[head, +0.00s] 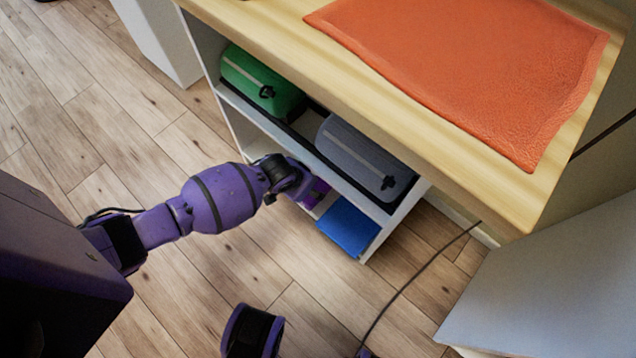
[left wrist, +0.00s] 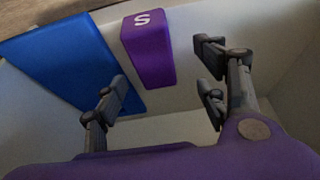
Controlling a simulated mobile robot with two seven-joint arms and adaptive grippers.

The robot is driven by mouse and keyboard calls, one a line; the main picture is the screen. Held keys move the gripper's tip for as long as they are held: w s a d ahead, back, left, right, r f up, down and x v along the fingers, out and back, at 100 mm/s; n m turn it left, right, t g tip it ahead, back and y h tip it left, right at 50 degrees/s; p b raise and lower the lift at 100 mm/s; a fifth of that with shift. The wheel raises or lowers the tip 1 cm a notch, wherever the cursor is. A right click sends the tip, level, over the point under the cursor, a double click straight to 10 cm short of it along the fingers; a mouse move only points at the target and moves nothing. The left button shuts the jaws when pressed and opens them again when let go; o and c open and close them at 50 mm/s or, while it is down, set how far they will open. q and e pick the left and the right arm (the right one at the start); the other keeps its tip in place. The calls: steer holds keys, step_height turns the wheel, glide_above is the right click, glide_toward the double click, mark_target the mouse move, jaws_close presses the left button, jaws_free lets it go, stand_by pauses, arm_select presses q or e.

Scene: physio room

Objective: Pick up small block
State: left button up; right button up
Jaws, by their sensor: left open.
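The small block is purple with a white "S" on its end. In the left wrist view the block (left wrist: 148,52) lies on the pale shelf floor, touching or very close to a flat blue block. In the head view only part of the purple block (head: 316,191) shows, beyond my wrist. My left gripper (head: 289,180) reaches into the lower shelf from the left. In the left wrist view the left gripper (left wrist: 162,88) is open and empty, its fingers spread, with the block ahead between and beyond the fingertips. My right gripper does not show.
A blue block (left wrist: 72,60) lies left of the purple one; it also shows in the head view (head: 347,226). The upper shelf, holding a green case (head: 262,82) and a grey case (head: 362,158), is close above my wrist. A dark cable (head: 410,277) crosses the floor.

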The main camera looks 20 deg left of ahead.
arm_select(q)
steer(key=shift+w+d+f, duration=0.1)
steer(key=shift+f, duration=0.4)
steer(key=shift+d+f+b, duration=0.15)
steer(key=shift+f+b, duration=0.25)
steer(key=shift+b, duration=0.05)
steer(key=b+x, duration=0.2)
steer(key=x, duration=0.1)
steer(key=shift+d+f+b, duration=0.2)
steer(key=shift+f+b, duration=0.1)
steer(key=shift+f, duration=0.05)
steer(key=shift+w+f, duration=0.1)
steer(key=shift+w, duration=0.05)
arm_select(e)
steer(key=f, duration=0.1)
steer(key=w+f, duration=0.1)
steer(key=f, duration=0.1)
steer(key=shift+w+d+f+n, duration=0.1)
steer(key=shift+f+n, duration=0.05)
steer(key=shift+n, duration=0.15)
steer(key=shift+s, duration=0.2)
arm_select(q)
steer(key=shift+f, duration=0.1)
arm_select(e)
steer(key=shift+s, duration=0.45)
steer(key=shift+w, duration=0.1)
